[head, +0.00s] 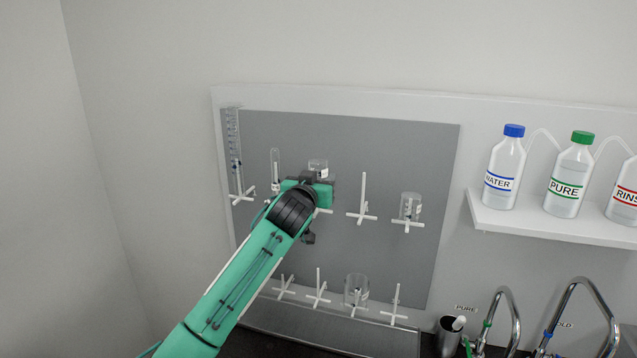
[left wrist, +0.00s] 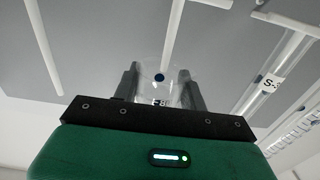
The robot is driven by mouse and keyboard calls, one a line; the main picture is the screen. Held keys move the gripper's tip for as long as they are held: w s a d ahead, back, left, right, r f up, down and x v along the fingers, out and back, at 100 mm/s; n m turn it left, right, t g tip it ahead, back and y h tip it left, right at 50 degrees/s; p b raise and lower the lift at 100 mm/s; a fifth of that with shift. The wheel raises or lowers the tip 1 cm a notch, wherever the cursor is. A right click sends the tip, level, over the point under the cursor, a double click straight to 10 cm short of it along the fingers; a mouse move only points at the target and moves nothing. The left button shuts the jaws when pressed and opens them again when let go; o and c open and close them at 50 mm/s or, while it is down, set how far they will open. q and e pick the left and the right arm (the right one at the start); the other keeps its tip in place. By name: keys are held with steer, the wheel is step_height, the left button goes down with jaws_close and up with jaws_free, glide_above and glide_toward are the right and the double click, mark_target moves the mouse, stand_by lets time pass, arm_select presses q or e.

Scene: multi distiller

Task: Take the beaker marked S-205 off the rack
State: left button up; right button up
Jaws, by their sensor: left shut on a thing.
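My left gripper (head: 318,182) is at the upper row of the grey peg rack (head: 410,150). In the left wrist view its two fingers (left wrist: 158,78) are shut on a clear glass beaker (left wrist: 165,72). That beaker also shows in the head view (head: 318,164), just above the gripper. Its label is only partly visible and I cannot read S-205 on it. Whether a peg is still inside it is unclear. Another beaker (head: 411,205) hangs to the right, and one (head: 357,285) hangs in the lower row. My right gripper is not in view.
A graduated cylinder (head: 233,145) and a glass tube (head: 275,165) hang left of the gripper. A bare peg (head: 363,195) stands to its right. Bottles marked WATER (head: 503,165) and PURE (head: 571,180) stand on the right shelf (head: 560,233). Curved taps (head: 512,310) are below.

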mark_target(319, 160)
arm_select(q)
step_height(319, 160, up, 6)
steer(key=p, duration=0.3)
steer(key=shift+f, duration=0.15)
steer(key=shift+r+p, duration=0.75)
steer(key=shift+r, duration=0.05)
steer(key=p+v, duration=0.5)
steer(key=v, duration=2.5)
